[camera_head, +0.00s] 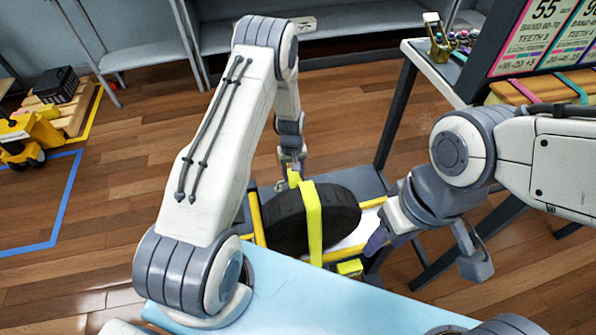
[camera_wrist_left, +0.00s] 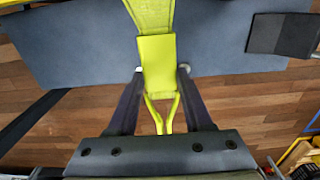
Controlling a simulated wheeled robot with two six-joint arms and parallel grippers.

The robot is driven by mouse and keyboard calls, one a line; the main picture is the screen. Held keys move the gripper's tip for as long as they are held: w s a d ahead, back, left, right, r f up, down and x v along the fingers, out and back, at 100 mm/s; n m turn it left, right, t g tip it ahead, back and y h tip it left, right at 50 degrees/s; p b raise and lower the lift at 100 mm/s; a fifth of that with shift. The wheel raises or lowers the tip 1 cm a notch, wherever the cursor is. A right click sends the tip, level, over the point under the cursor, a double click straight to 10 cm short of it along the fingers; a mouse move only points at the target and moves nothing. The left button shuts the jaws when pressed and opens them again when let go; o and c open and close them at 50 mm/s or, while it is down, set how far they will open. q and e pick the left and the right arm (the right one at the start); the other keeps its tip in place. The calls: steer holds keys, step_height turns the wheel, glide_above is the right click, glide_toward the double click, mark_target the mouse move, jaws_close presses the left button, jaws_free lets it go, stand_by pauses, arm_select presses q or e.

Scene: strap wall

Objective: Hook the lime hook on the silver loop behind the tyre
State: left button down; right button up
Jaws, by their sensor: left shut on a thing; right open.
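A black tyre (camera_head: 284,222) stands upright on a low rack with yellow rails, and a lime strap (camera_head: 313,222) runs over it. My left gripper (camera_head: 292,172) is behind the tyre, shut on the lime hook (camera_head: 294,181). In the left wrist view, the flat lime body (camera_wrist_left: 157,65) sits between the two dark fingers, with the thin lime hook prongs (camera_wrist_left: 162,112) pointing toward the palm and the strap leading away. I cannot make out the silver loop in either view. My right gripper (camera_head: 425,256) is open and empty, right of the tyre.
A lime buckle (camera_head: 350,267) sits at the near side of the tyre. My blue top surface (camera_head: 310,305) is in front. A table (camera_head: 440,70) with a sign and straps stands at the right. Shelves and a yellow cart (camera_head: 28,138) are further back; open wooden floor lies left.

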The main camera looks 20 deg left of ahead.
arm_select(q)
steer(key=shift+f+b, duration=2.3)
steer(key=shift+f, duration=0.85)
steer(key=shift+f+b, duration=1.35)
steer(key=shift+f, duration=0.7)
steer(key=shift+s+d, duration=0.1)
steer(key=shift+s+d+f+p, duration=0.2)
steer(key=shift+s+d+p, duration=0.5)
steer(key=shift+s, duration=0.4)
steer(key=shift+s+d, duration=0.15)
steer(key=shift+c, duration=1.2)
jaws_free()
